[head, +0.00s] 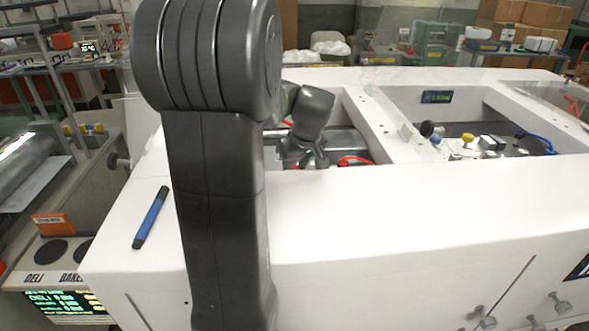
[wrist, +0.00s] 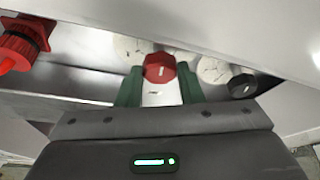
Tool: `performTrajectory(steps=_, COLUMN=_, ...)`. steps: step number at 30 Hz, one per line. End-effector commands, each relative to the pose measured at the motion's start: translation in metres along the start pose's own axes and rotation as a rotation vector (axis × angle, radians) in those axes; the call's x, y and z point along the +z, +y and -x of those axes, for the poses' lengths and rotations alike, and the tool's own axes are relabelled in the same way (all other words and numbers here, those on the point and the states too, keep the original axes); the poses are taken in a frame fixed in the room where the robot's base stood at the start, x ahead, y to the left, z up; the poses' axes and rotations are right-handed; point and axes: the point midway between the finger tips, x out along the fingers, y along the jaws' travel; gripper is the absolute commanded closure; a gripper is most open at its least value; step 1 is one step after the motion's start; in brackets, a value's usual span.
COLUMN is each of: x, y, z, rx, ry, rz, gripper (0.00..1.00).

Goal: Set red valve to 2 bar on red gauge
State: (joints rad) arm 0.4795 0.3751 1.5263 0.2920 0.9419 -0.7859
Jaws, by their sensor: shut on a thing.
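The red valve (wrist: 159,67) is a red knob with a pale mark on its face, in the upper middle of the wrist view. My gripper (wrist: 160,75) has its green fingers on either side of it and is shut on it. A pale round dial (wrist: 131,49) shows left of the knob and another (wrist: 213,70) right of it. I cannot tell which is the red gauge, and neither reading is legible. In the head view, my gripper (head: 308,160) is low in the left opening of the white housing; the valve is hidden there.
A black knob (wrist: 243,86) stands right of the right dial. A red fitting (wrist: 22,42) is at the wrist view's upper left. White housing walls (head: 400,200) surround the opening. A blue pen (head: 151,217) lies on the housing top. The right opening holds a yellow knob (head: 468,139).

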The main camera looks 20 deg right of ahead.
Motion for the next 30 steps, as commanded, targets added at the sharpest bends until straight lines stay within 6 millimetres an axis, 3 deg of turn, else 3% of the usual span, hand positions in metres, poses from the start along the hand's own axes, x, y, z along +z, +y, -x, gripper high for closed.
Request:
performTrajectory(steps=18, x=-0.0011, y=0.0041, z=-0.0008, rx=-0.208, ry=0.000, rz=0.506, gripper=0.89)
performTrajectory(steps=30, x=-0.0017, y=0.0046, z=-0.0004, rx=-0.276, ry=-0.001, rz=0.673, gripper=0.89)
